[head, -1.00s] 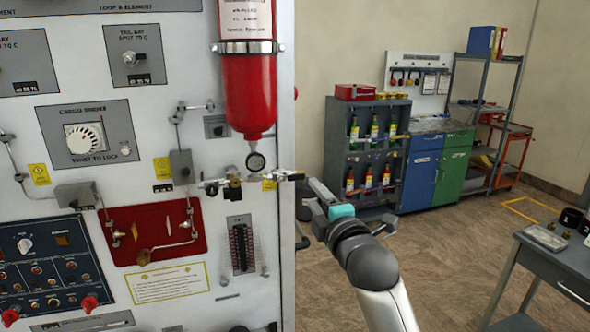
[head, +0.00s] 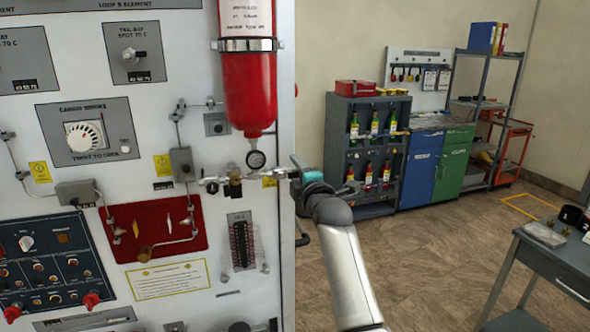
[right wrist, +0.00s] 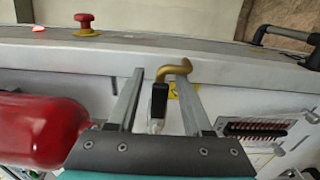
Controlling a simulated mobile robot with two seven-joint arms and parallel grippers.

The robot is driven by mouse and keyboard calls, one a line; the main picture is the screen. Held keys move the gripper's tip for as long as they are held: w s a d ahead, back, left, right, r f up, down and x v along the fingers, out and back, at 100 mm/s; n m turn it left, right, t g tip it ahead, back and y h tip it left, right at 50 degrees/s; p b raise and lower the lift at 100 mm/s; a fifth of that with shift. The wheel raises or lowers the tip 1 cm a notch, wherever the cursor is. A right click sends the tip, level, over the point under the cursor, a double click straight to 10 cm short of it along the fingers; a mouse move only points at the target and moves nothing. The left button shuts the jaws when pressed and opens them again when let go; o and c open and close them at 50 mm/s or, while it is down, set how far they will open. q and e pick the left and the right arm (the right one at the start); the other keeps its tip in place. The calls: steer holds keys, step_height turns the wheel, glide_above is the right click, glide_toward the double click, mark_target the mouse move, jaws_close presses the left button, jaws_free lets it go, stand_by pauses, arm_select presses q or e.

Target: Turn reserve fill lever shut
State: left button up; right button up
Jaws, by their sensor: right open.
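Below the red bottle (head: 247,95), a brass and steel valve assembly (head: 235,186) with a round gauge runs across the panel's right edge. My right gripper (head: 293,168) is at the right end of this assembly, pointing left. In the right wrist view its two fingers (right wrist: 162,80) are open. A black lever-like handle (right wrist: 158,100) and a brass elbow (right wrist: 178,69) show in the gap between them. I take the black handle for the reserve fill lever, but no label is readable. Contact with the fingers cannot be told. My left gripper is not in view.
The red bottle also shows close at the left in the right wrist view (right wrist: 40,130). A black terminal strip (head: 243,246) is on the panel below the valve. A grey table (head: 560,262) stands at the right, with open floor between.

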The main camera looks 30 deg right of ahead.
steer(key=shift+w+d, duration=0.1)
steer(key=shift+w, duration=0.3)
steer(key=shift+c, duration=0.2)
jaws_close()
